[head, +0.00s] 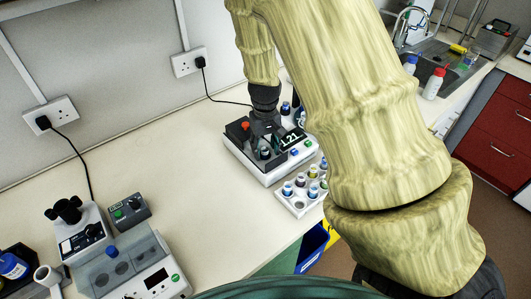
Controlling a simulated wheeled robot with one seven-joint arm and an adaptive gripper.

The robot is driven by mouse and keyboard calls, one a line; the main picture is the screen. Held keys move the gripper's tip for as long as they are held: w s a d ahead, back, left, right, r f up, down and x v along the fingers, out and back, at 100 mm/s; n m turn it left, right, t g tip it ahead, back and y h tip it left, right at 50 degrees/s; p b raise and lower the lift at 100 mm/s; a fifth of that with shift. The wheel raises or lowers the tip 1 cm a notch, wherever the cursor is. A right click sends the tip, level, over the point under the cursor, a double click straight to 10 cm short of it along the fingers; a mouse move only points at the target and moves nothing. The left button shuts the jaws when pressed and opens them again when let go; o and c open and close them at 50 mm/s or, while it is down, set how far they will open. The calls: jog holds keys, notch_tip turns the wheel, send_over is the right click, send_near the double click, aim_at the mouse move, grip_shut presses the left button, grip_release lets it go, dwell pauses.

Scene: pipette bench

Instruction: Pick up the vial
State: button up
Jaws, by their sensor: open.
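My gripper (264,138) is dark and points down over a white bench device (272,172) with a display. Its jaws are open, and the fingertips are close to a dark-capped vial (265,153) on the device. I cannot tell whether they touch it. Another vial with a blue cap (285,107) stands behind, near the device's back edge. A white rack (296,208) in front of the device holds several vials with blue and yellow caps. My arm hides part of the rack and of the device's right side. Which vial the task means is not clear.
A grey-lidded device (118,262), a small dark box (129,211) and a microscope-like unit (80,235) stand at the front left. Wall sockets (50,115) have cables. The sink (432,68) and bottles (434,84) are at the back right. The middle left bench is clear.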

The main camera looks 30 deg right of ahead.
jog(key=shift+w+f, duration=0.4)
jog(key=shift+f, duration=0.3)
jog(key=shift+s+r, duration=0.15)
jog(key=shift+s, duration=0.25)
jog(key=shift+w, duration=0.25)
jog(key=c, duration=0.9)
jog(key=shift+s, duration=0.15)
jog(key=shift+c, duration=0.6)
